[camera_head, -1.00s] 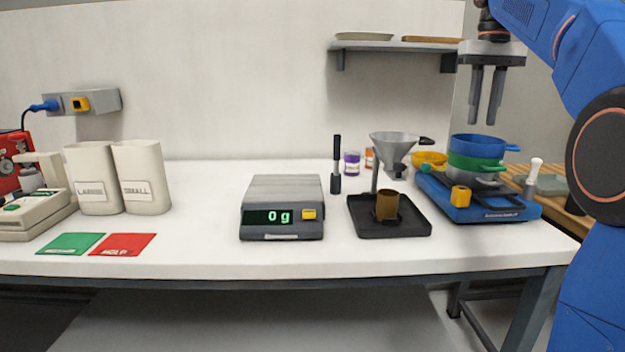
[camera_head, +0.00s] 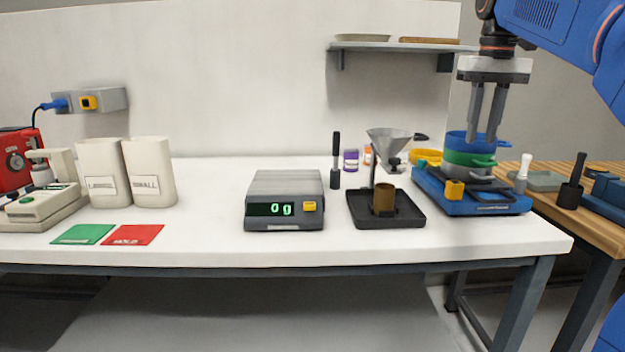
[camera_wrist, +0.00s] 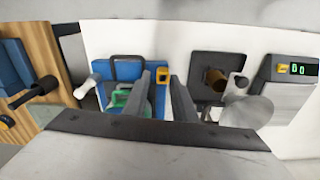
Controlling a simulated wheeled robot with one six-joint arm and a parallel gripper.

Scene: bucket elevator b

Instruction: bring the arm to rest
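My gripper (camera_head: 485,140) points down in the head view, in front of the stacked blue and green sieves (camera_head: 470,150) on the blue shaker base (camera_head: 470,196). Its two fingers are apart with nothing visible between them. In the wrist view the fingers (camera_wrist: 163,92) also stand apart, with part of the blue base and the green sieve showing beyond and beside the left finger. The fingertips overlap the sieve stack in the head view; whether they touch it I cannot tell. My blue arm comes in from the upper right.
A funnel stand (camera_head: 388,205) with a brown cup (camera_head: 384,197) stands left of the shaker. A scale (camera_head: 284,200) reads 0 g. A wooden bench (camera_head: 575,212) is at right, a shelf (camera_head: 400,46) above.

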